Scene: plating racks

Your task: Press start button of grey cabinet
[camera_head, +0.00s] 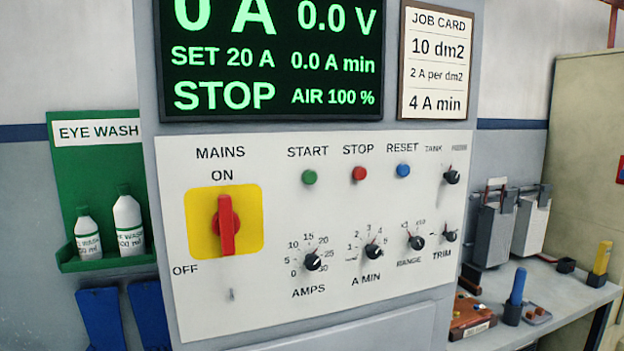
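The grey cabinet (145,60) fills the middle of the head view, with a white control panel (270,215) on its front. The green start button (309,177) sits under the label START. The red stop button (358,174) and blue reset button (403,170) are to its right. The red mains switch (227,225) on a yellow plate stands upright, pointing to ON. The display (270,55) above reads 0 A, 0.0 V, SET 20 A, STOP. My gripper is not in view.
Below the buttons are several black knobs, including AMPS (312,261) and A MIN (373,251). A job card (437,60) hangs upper right. A green eye wash station (100,185) is at left. A bench (560,305) with tools stands at right. Nothing blocks the panel front.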

